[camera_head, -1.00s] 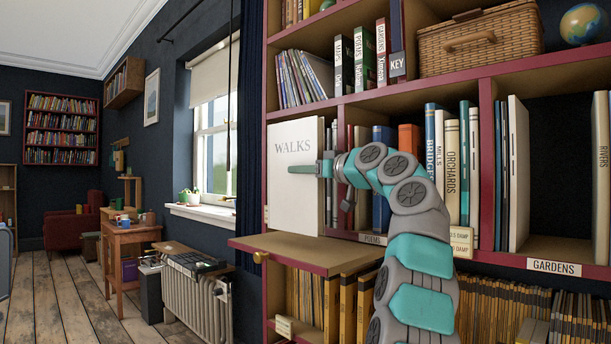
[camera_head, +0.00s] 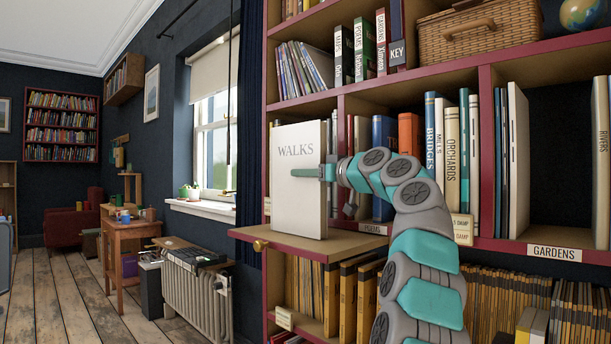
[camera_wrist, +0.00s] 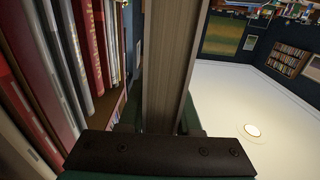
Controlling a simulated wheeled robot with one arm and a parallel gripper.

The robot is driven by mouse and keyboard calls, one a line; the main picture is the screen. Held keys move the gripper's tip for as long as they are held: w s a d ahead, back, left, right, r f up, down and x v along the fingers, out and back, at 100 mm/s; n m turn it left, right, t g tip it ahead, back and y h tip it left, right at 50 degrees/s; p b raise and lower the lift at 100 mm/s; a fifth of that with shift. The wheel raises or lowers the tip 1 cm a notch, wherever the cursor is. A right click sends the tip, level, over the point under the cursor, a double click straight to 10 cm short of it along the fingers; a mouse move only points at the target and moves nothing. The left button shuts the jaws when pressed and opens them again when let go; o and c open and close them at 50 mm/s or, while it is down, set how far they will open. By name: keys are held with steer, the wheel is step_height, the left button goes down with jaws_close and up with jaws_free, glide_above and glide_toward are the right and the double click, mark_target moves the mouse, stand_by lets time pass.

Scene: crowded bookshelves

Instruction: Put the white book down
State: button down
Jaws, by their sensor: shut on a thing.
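The white book (camera_head: 298,205), marked WALKS, stands upright in the head view at the left end of the bookcase. Its lower edge is at the surface of the pull-out board (camera_head: 345,246) and appears to rest on it. My gripper (camera_head: 310,172) is shut on the book at mid-height, from its right side, with one teal finger across the front cover. In the wrist view the book's edge (camera_wrist: 172,60) runs upright between the fingers. The far finger is mostly hidden by the book.
Standing books (camera_head: 383,165) fill the compartment behind and to the right of the book. A POEMS label (camera_head: 373,229) is on the shelf edge. The curtain (camera_head: 250,120) hangs just left. Yellow-spined volumes (camera_head: 348,300) stand below the board. The board has bare room around the book.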

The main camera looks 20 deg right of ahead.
steer(key=c, duration=0.6)
jaws_free()
steer(key=shift+f, duration=0.1)
steer(key=b+v, duration=0.3)
steer(key=v, duration=0.9)
steer(key=shift+s, duration=0.1)
